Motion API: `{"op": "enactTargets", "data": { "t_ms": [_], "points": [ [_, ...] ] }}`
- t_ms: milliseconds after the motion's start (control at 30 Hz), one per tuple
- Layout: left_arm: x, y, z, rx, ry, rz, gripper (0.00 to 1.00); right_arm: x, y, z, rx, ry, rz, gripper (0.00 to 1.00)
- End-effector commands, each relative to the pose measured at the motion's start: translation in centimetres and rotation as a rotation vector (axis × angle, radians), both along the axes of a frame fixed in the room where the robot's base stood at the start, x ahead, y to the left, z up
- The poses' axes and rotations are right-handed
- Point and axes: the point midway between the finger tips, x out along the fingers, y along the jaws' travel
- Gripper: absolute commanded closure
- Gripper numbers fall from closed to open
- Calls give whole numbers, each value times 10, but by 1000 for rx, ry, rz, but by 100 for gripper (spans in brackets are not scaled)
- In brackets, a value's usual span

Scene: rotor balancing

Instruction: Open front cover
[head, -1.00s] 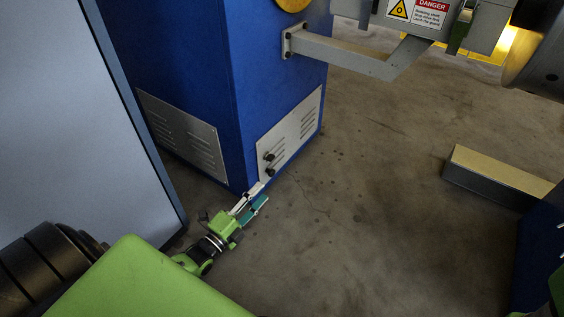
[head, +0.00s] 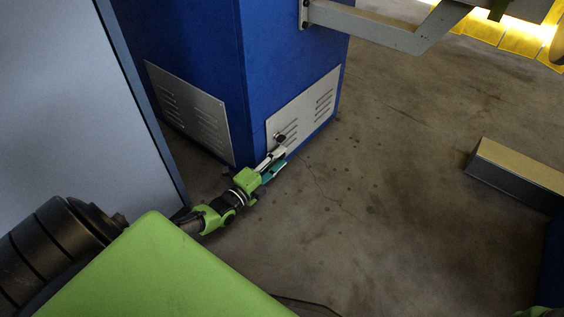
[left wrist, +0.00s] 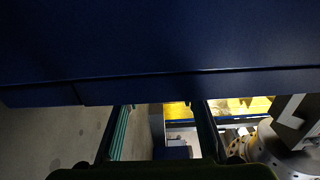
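The blue cabinet (head: 285,60) has a grey vented cover (head: 318,98) low on its right face. A dark knob (head: 279,138) shows near the cover's left edge. My left gripper (head: 279,161) is at the lower left of this cover, just below the knob. Its tips cover that corner, and I cannot tell if they touch it. In the left wrist view, the fingers of this gripper (left wrist: 163,118) are apart with nothing seen between them. A dark blue surface (left wrist: 160,40) fills the top of that view. My right gripper is not in view.
A second vented panel (head: 190,110) is on the cabinet's left face. A grey-blue panel (head: 60,90) stands at the left. A grey bracket (head: 375,27) juts from the cabinet. A beam-like block (head: 515,175) lies at the right. The concrete floor (head: 390,220) between is clear.

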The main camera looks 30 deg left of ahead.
Motion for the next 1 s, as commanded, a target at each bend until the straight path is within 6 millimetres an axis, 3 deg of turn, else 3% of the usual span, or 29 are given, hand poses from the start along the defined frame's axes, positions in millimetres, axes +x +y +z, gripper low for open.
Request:
{"op": "enactTargets", "data": {
  "t_ms": [200, 500, 533, 667, 1000],
  "points": [
    [18, -1, -1, 1, 0, 0, 64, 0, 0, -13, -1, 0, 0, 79],
    [20, -1, 0, 0, 1, 1, 64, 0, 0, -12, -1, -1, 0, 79],
    [20, -1, 0, 0, 1, 1, 67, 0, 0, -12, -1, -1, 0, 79],
    [20, -1, 0, 0, 1, 1, 100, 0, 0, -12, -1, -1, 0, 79],
    [21, -2, 3, -3, -2, 19, 100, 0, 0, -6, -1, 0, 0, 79]
  ]
}}
